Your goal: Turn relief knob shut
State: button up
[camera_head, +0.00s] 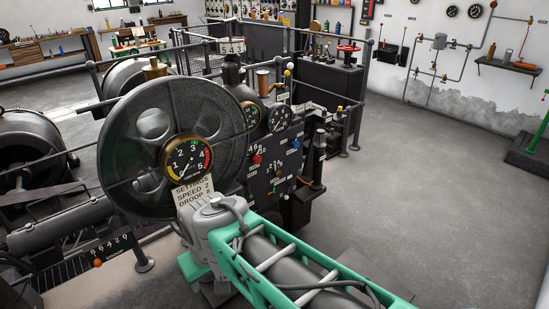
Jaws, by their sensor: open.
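I cannot tell which control is the relief knob; no label with that word is readable. A dark control panel (262,184) in the middle carries a small red knob (257,159) and other small coloured knobs. A red handwheel (349,46) sits on a dark cabinet farther back. A green frame with grey tubes, which may be part of my arm, reaches in from the bottom. My gripper's fingers are not visible.
A large dark wheel (128,108) stands left of the panel, with a round brass gauge (187,160) and a settings card (194,191) in front. Grey railings (361,97) stand behind the panel. The concrete floor (432,195) at right is mostly clear.

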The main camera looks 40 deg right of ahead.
aim_at(294, 144)
jog(key=z, duration=1.6)
jog(key=k, duration=0.3)
jog(key=z, duration=0.25)
jog(key=i, duration=1.2)
jog(key=u, duration=0.7)
